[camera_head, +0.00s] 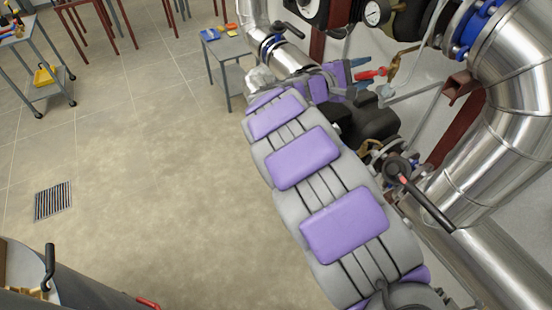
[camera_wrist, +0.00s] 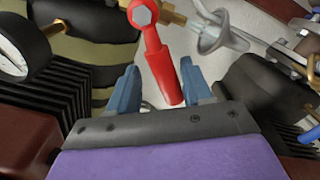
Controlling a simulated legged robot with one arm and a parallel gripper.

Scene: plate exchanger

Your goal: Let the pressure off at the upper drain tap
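The tap with a red lever handle shows in the wrist view (camera_wrist: 160,58), its bolted end at the top on a brass body (camera_wrist: 172,18). The lever hangs down with its free end between the two blue fingers of my gripper (camera_wrist: 160,84). The fingers stand apart, with a visible gap on both sides of the lever, so my gripper looks open around it. In the head view my gripper (camera_head: 363,75) is at the red lever (camera_head: 372,74), left of the brass tap body (camera_head: 397,66). The exact contact is too small to tell there.
A grey funnel (camera_wrist: 222,38) with a pipe sits right of the tap. A pressure gauge (camera_head: 376,12) is above it. Large silver pipes (camera_head: 500,130) and a black-handled valve (camera_head: 425,195) stand close on the right. Open floor (camera_head: 160,200) lies left.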

